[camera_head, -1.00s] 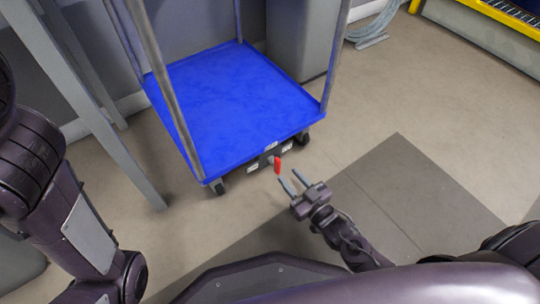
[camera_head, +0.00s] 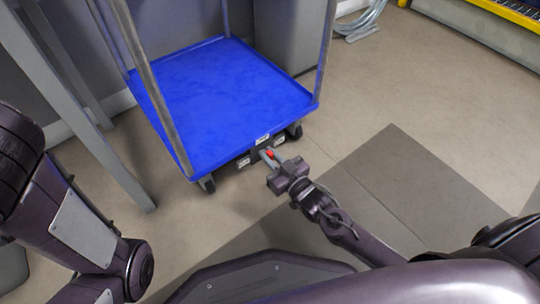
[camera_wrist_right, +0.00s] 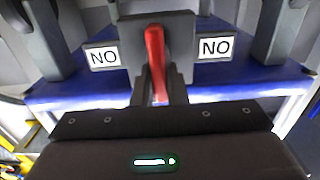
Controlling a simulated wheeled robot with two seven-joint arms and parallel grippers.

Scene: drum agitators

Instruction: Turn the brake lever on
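The red brake lever (camera_head: 270,154) sits at the front lower edge of the blue cart (camera_head: 225,95), on a dark bracket. In the right wrist view the lever (camera_wrist_right: 155,62) points toward me, between two "NO" labels. My right gripper (camera_head: 269,157) is at the lever. Its two fingers (camera_wrist_right: 159,92) show one on each side of the red lever and look apart, with the lever between them. The fingers hide part of the lever in the head view. My left gripper is out of view; only links of that arm show.
Grey posts (camera_head: 146,80) rise from the cart's corners, and small wheels (camera_head: 294,131) carry it. A grey metal frame leg (camera_head: 115,165) stands left of the cart. A grey bin (camera_head: 280,40) is behind. The floor to the right is clear.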

